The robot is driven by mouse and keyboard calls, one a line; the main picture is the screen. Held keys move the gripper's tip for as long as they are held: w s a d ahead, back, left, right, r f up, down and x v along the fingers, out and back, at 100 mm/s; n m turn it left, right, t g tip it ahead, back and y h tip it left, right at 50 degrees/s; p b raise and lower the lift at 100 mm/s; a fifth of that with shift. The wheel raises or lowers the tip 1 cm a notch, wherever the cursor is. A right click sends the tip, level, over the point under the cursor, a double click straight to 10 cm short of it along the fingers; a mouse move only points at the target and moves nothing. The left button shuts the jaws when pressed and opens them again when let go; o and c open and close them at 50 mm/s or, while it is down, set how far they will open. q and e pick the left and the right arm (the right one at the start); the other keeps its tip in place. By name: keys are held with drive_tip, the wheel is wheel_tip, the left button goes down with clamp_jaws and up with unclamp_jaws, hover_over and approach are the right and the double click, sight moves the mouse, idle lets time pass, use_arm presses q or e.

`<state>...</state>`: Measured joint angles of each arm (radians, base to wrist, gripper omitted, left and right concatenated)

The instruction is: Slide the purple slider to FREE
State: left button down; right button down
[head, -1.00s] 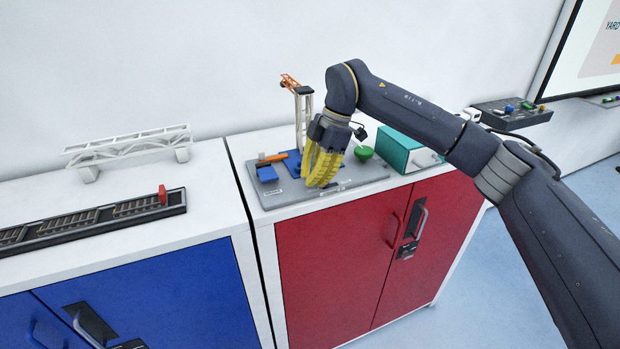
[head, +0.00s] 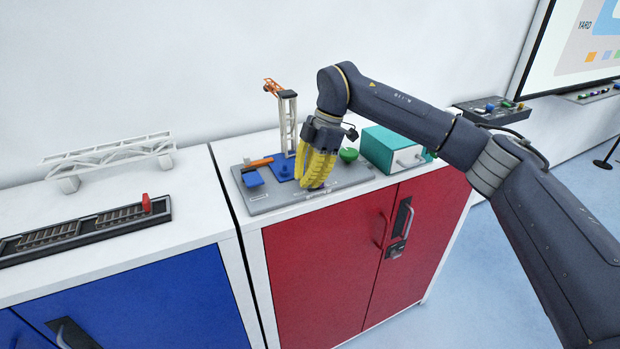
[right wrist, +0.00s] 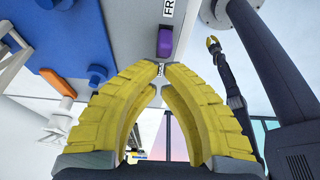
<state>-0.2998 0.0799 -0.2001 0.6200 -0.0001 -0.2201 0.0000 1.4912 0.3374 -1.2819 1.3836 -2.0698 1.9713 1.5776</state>
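The purple slider (right wrist: 165,42) shows in the right wrist view, on the grey panel between a partly visible label beginning "FR" (right wrist: 168,10) and my fingertips. My right gripper (right wrist: 160,70) has its yellow fingertips drawn nearly together, with nothing visible between them. The tips are just beside the slider, on the side away from the "FR" label; I cannot tell whether they touch it. In the head view my right gripper (head: 314,186) points down over the panel (head: 278,203) and hides the slider. My left gripper (right wrist: 213,45) appears small in the right wrist view, apart from the panel.
On the panel are a blue block (head: 252,178), an orange lever (head: 259,162), a crane tower (head: 288,122) and a green button (head: 348,154). A teal box (head: 390,150) stands to the right. A track (head: 85,230) and a white bridge (head: 110,155) are on the left cabinet.

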sight(308, 191)
drive_tip(key=a, duration=0.1)
drive_tip(key=s+a, duration=0.1)
drive_tip(key=shift+s+a, duration=0.15)
drive_tip(key=shift+a, duration=0.25)
drive_tip(key=v, duration=1)
